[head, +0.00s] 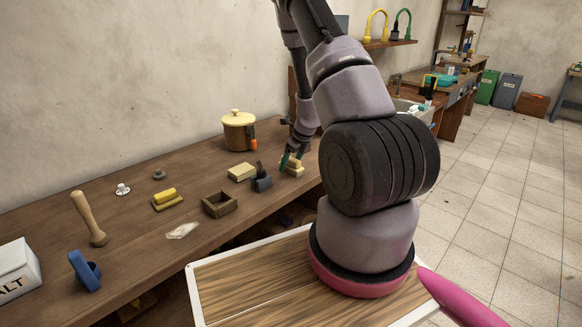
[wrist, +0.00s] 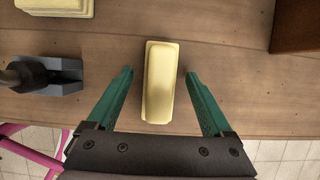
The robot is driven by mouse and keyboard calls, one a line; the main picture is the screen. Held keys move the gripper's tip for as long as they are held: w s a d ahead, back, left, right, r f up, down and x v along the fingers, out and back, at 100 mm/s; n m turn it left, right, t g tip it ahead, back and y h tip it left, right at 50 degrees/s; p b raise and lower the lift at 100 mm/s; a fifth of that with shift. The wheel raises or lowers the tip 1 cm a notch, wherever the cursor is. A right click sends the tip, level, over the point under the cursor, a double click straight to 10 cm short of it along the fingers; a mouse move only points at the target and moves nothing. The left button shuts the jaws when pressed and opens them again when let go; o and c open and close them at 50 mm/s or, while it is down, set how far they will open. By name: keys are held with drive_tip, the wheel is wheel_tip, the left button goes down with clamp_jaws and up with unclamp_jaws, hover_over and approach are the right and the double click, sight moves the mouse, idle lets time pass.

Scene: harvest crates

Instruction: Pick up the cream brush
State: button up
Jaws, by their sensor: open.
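A cream block, which looks like the cream brush (wrist: 160,84), lies on the wooden workbench between the fingers of my gripper (wrist: 158,86) in the wrist view. Its long side runs roughly along the fingers, with bare gaps to the green finger on each side. In the head view the brush (head: 291,168) is near the bench's right part, with my gripper (head: 291,158) just over it. My gripper is open and holds nothing. The fingers partly cover the brush in the head view.
A dark blue-grey tool with a black handle (head: 261,181) stands left of the brush. Another pale cream block (head: 242,172) lies farther left, by an open wooden box (head: 219,205). A lidded pot (head: 238,136) stands at the back. A brown box-like thing (wrist: 297,25) is at the wrist view's upper right.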

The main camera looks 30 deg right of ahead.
sight(291, 158)
clamp_jaws()
drive_tip(key=shift+r, duration=0.1)
wheel_tip(291, 158, up, 10)
drive_tip(key=shift+f, duration=0.1)
idle(0.4)
